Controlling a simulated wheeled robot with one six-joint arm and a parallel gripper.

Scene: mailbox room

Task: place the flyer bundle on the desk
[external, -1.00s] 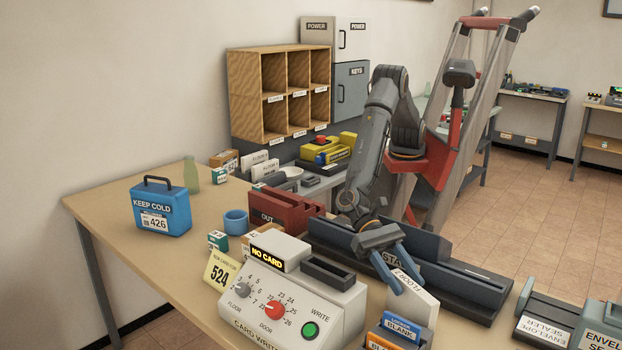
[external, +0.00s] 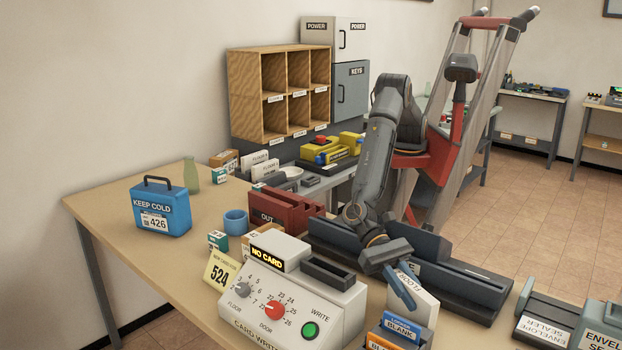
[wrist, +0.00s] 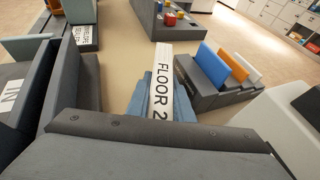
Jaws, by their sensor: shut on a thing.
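The flyer bundle is a white block labelled FLOOR 2 (wrist: 160,85). It also shows in the external view (external: 413,306), standing upright on the desk's near right part or just above it; its bottom edge is hidden. My gripper (external: 400,290) has its blue fingers shut on the bundle.
The card writer (external: 290,300) stands left of the bundle. A holder with blue and orange cards (external: 400,330) is in front of it. A long dark tray unit (external: 460,280) lies behind, and an envelope sealer (external: 545,325) is at right. The desk's left part has free room.

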